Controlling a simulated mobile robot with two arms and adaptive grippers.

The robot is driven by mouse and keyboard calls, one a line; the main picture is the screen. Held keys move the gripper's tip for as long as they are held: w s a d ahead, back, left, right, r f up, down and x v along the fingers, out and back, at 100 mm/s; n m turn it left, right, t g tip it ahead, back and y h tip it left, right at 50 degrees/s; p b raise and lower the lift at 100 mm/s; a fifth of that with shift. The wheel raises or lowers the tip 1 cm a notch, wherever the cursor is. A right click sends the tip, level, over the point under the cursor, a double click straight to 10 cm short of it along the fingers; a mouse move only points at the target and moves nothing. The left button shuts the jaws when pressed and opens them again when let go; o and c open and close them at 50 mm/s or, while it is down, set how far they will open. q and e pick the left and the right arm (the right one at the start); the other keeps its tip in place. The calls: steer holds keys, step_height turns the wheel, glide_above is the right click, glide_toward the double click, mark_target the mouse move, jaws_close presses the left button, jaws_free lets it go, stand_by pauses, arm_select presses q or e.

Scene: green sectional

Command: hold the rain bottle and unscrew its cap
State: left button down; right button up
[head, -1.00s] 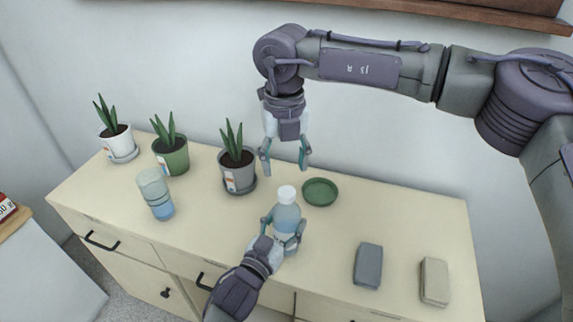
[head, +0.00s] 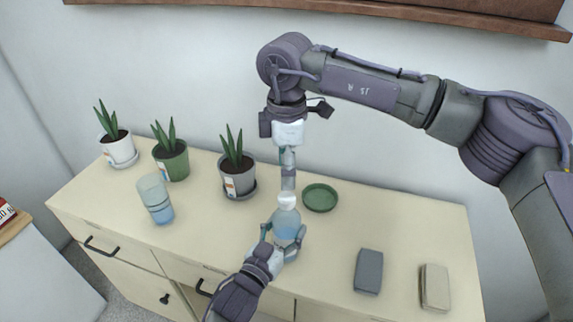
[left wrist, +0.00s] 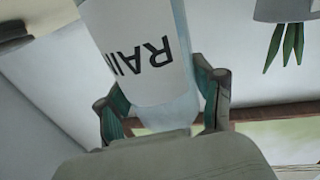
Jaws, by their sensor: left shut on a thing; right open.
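The rain bottle (head: 286,224), pale blue and clear, stands upright on the cabinet with a white cap (head: 288,201) on top. In the left wrist view its white label (left wrist: 140,60) shows part of the word RAIN. My left gripper (head: 281,240) is shut on the bottle's body from the front, with a finger on each side. My right gripper (head: 288,188) points straight down over the cap and is open. Its fingers line up one behind the other in the head view, so the gap between them is hidden. I cannot tell whether they touch the cap.
On the cream cabinet top (head: 215,235), a green saucer (head: 320,198) lies behind and right of the bottle. Several potted plants (head: 237,170) and a blue-based glass (head: 156,200) stand left. A grey block (head: 368,272) and a beige block (head: 435,287) lie right.

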mark_target(287, 198)
step_height(287, 198, down, 8)
steer(key=shift+r, duration=0.15)
stand_by(0.3)
steer(key=shift+c, duration=0.2)
